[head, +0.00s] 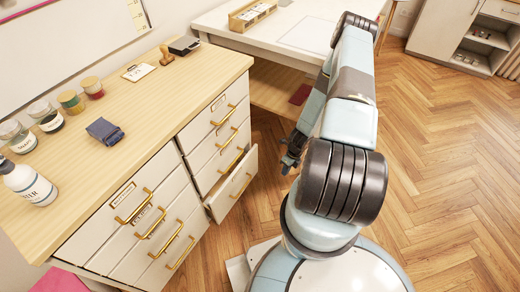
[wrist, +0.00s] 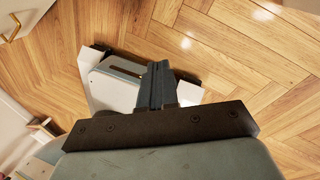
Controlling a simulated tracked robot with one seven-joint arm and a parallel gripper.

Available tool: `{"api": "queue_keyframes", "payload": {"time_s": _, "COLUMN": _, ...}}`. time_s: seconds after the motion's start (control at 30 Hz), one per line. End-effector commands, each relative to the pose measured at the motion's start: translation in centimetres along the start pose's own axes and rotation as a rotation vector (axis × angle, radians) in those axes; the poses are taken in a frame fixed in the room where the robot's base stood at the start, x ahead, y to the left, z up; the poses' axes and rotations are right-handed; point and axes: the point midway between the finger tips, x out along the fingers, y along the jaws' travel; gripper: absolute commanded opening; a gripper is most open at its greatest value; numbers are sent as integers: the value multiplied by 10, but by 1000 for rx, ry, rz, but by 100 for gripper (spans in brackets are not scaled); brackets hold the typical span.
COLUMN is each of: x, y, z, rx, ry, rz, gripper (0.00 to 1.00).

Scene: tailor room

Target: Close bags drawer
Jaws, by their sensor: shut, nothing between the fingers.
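A white cabinet with a wooden top has two columns of drawers with brass handles. The lowest visible drawer of the right column (head: 236,186) stands pulled partway out. The other drawers look shut. Their small labels are too small to read, so I cannot tell from the lettering which is the bags drawer. My gripper (head: 290,158) hangs to the right of the open drawer, apart from its front. In the wrist view my gripper (wrist: 157,86) is shut and empty, pointing over the wood floor. A brass handle (wrist: 12,27) on a pale front shows at that view's upper left.
The cabinet top (head: 160,110) holds jars, a white bottle (head: 27,184), a folded dark cloth (head: 105,131) and a stamp (head: 166,55). A white table (head: 290,35) stands behind. The herringbone floor (head: 450,150) on the right is clear.

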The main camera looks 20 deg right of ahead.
Motion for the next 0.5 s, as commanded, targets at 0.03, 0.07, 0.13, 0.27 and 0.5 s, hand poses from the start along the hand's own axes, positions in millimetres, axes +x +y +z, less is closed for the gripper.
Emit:
{"api": "queue_keyframes", "payload": {"time_s": 0.03, "x": 0, "y": -8, "z": -1, "rx": -88, "ry": -7, "rz": -29, "gripper": 0}}
{"api": "queue_keyframes", "payload": {"time_s": 0.07, "x": 0, "y": -13, "z": -1, "rx": -149, "ry": -12, "rz": -49, "gripper": 0}}
{"api": "queue_keyframes", "payload": {"time_s": 0.13, "x": 0, "y": -25, "z": 1, "rx": -287, "ry": -26, "rz": -96, "gripper": 0}}
{"api": "queue_keyframes", "payload": {"time_s": 0.27, "x": -2, "y": -44, "z": 8, "rx": -543, "ry": -60, "rz": -183, "gripper": 0}}
{"api": "queue_keyframes", "payload": {"time_s": 0.5, "x": -10, "y": -65, "z": 34, "rx": -1007, "ry": -155, "rz": -355, "gripper": 0}}
